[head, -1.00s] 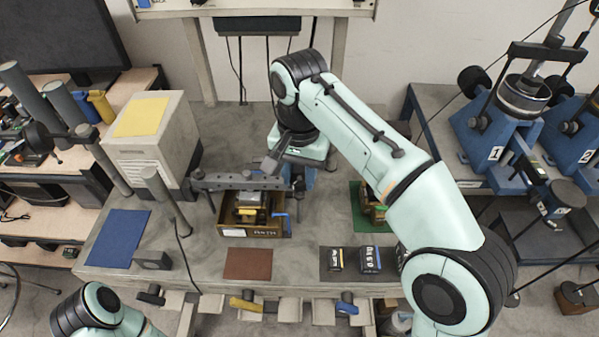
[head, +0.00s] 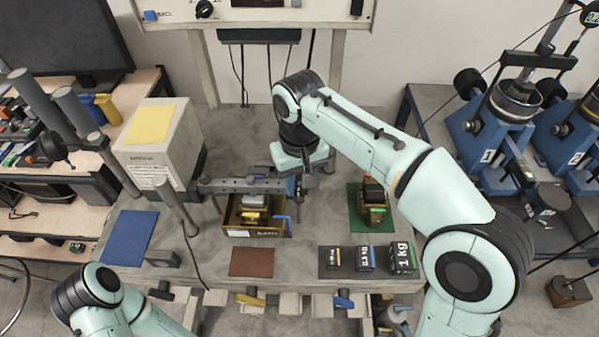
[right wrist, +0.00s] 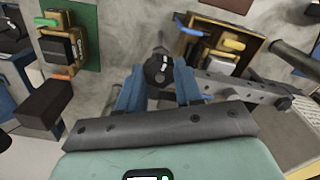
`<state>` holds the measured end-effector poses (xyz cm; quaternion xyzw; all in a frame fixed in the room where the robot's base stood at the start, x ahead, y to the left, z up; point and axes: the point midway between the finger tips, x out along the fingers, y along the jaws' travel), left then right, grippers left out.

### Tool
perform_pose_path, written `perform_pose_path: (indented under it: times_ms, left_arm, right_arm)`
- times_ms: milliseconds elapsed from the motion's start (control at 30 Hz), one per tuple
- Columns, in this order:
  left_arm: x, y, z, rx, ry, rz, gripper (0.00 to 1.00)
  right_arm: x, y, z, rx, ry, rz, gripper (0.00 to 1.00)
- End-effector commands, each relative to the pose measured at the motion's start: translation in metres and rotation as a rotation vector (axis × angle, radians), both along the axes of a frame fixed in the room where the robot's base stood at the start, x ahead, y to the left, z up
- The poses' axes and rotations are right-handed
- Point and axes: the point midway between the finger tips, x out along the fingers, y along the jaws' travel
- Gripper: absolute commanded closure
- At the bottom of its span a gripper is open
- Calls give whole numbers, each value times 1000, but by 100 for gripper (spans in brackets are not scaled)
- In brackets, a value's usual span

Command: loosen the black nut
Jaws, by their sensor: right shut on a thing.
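The black nut (right wrist: 158,70) shows in the right wrist view as a round dark knob with a white mark. It sits near the end of a grey perforated lever bar (right wrist: 245,90). The blue fingers of my right gripper (right wrist: 158,82) are on either side of the nut and shut on it. In the head view the lever bar (head: 240,186) runs across the bench, and my right gripper (head: 299,187) is at its right end. The nut is not clearly visible there. My left arm shows at the lower left, but its gripper is out of view.
An open brown box (head: 236,233) stands under the bar. A green mat (head: 356,222) with a small device lies to the right. Black weights (head: 364,258) stand at the front, beside a brown mat (head: 252,262). A blue mat (head: 128,237) and beige box (head: 160,150) are on the left.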

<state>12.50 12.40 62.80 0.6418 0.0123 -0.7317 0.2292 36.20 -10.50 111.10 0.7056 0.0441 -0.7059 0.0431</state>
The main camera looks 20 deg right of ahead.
Motion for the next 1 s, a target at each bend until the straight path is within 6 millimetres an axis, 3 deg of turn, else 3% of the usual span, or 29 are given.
perform_pose_path:
  times_ms: [500,1000]
  left_arm:
    - [30,0,36,-1,-34,0,57]
    - [50,0,54,0,-56,0,57]
  right_arm:
    - [1,0,3,0,-2,487,96]
    - [1,0,1,-1,-1,838,96]
